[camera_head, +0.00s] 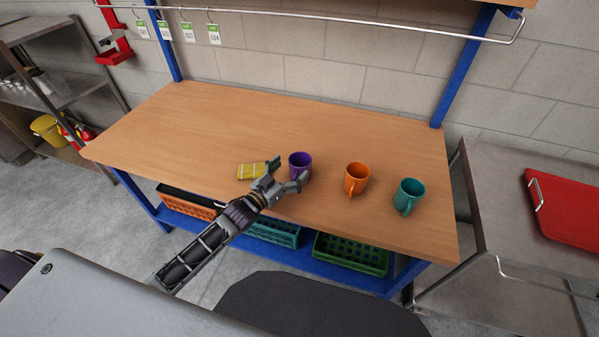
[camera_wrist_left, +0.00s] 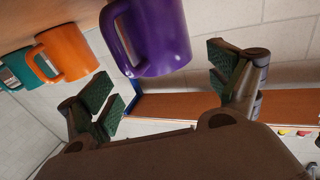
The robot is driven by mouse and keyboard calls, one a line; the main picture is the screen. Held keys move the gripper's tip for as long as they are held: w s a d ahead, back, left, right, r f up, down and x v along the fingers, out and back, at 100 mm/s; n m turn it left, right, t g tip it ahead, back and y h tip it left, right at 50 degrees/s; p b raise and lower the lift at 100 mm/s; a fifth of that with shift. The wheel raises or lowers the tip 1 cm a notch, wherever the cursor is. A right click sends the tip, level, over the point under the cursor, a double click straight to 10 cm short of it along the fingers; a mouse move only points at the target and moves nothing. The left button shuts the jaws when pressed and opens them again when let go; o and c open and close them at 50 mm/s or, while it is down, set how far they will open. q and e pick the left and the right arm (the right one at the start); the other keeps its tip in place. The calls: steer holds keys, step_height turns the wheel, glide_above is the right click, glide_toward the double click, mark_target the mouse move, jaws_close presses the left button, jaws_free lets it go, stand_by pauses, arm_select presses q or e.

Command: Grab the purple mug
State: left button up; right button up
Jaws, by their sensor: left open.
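The purple mug (camera_head: 300,163) stands upright on the wooden table. My left gripper (camera_head: 288,171) is open and close by the mug's near-left side, with its two fingers spread. In the left wrist view the mug (camera_wrist_left: 160,38) is at the top, between and beyond the open fingers of the left gripper (camera_wrist_left: 162,82), with its handle on the left. Nothing is held between the fingers. I cannot tell whether a finger touches the mug. My right gripper is not in view.
An orange mug (camera_head: 356,178) and a teal mug (camera_head: 409,195) stand to the right on the table (camera_head: 200,125). A yellow item (camera_head: 250,171) lies just left of the gripper. Crates sit on the shelf below. The table's back and left are clear.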

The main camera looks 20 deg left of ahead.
mark_target(299, 160)
arm_select(q)
steer(key=shift+w, duration=0.1)
steer(key=shift+x, duration=2.5)
steer(key=shift+w+a+f, duration=0.1)
steer(key=shift+a+f, duration=0.05)
steer(key=c, duration=1.6)
steer(key=shift+c, duration=0.4)
